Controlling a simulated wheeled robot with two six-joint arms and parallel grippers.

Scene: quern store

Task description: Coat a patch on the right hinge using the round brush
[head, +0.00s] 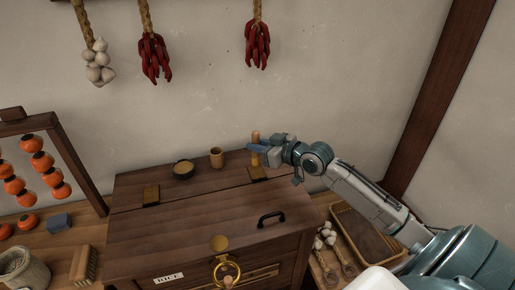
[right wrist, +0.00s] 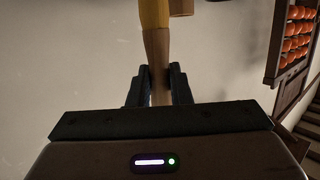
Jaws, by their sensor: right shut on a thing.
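The right hinge (head: 257,173) is a dark gold plate on the chest's lid seam, at the right. My right gripper (head: 262,149) is just above it, shut on the round brush (head: 255,136). The brush's light wooden handle sticks up above the fingers; its lower end is hard to make out against the gripper. In the right wrist view the handle (right wrist: 157,50) stands between the fingers and meets a yellow part at the top edge. I cannot tell whether the bristles touch the hinge. My left gripper is not in view.
On the wooden chest (head: 140,226) stand a dark bowl (head: 183,169) with yellowish contents, a brown cup (head: 217,158) and a left hinge (head: 151,194).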

